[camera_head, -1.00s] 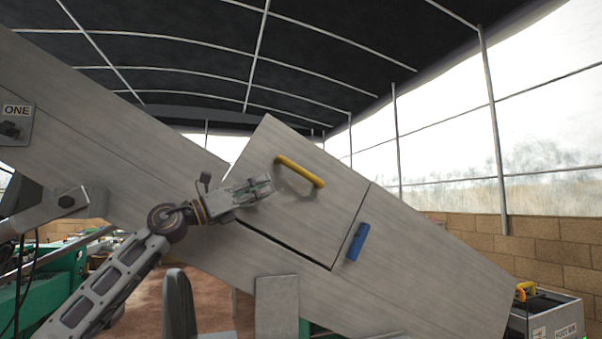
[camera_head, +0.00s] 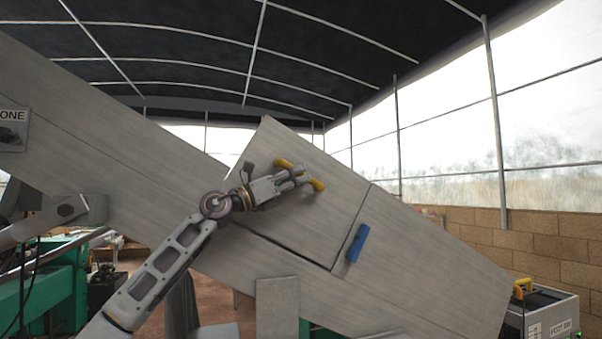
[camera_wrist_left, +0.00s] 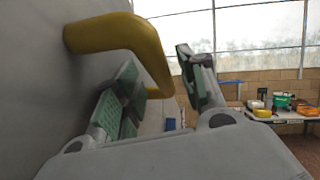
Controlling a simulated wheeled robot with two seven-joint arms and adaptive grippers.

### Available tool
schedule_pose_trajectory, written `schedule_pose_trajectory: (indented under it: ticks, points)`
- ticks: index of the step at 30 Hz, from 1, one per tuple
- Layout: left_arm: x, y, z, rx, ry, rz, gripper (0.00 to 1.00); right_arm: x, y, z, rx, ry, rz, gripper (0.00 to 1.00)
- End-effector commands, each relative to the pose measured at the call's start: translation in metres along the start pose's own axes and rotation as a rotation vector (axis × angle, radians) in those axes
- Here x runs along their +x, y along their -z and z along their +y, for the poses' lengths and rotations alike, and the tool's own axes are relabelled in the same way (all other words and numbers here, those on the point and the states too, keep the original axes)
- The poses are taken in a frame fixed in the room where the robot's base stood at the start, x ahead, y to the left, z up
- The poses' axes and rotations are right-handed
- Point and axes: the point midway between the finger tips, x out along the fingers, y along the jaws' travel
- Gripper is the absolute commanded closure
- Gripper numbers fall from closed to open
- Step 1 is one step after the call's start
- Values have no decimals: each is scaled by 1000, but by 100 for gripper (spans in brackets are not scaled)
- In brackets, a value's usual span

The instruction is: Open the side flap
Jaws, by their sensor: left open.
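The side flap (camera_head: 325,222) is a grey panel on the slanted grey machine housing, and its face sits slightly apart along the seam at its lower left. A yellow handle (camera_head: 286,163) is on the flap, its middle hidden by my left gripper (camera_head: 302,178) in the head view. My left gripper is open at the handle. In the left wrist view the yellow handle (camera_wrist_left: 120,33) curves down between the two green-padded fingers of the gripper (camera_wrist_left: 160,78). I cannot tell whether either finger touches it. My right gripper is not in view.
A blue handle (camera_head: 357,243) sits on the housing (camera_head: 430,270) just right of the flap. A grey box with an orange handle (camera_head: 541,312) stands at the lower right. A table with several items (camera_wrist_left: 282,110) shows in the left wrist view.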

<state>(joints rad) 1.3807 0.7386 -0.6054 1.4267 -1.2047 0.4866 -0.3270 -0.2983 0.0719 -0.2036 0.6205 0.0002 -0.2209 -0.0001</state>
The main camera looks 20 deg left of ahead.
Motion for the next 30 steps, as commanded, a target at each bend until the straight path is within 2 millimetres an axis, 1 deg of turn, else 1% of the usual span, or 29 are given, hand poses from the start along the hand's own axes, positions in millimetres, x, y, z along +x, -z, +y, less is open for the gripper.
schedule_pose_trajectory:
  ticks: [1, 6, 12, 18, 20, 28, 30]
  points:
    - [5, -2, 0, -1, 0, 0, 59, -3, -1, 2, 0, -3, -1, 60]
    - [15, -1, 0, 0, 0, 0, 59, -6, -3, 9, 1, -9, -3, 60]
    - [18, 0, 0, 1, -1, 0, 59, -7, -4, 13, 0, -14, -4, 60]
    - [18, 0, 0, 1, -1, 0, 59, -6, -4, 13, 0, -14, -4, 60]
    - [18, 0, 0, 1, -1, 0, 66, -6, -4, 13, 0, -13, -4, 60]
    - [18, 0, 0, 1, -1, 0, 100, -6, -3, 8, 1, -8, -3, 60]
    - [18, 0, 0, 1, -1, 0, 100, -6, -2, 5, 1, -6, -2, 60]
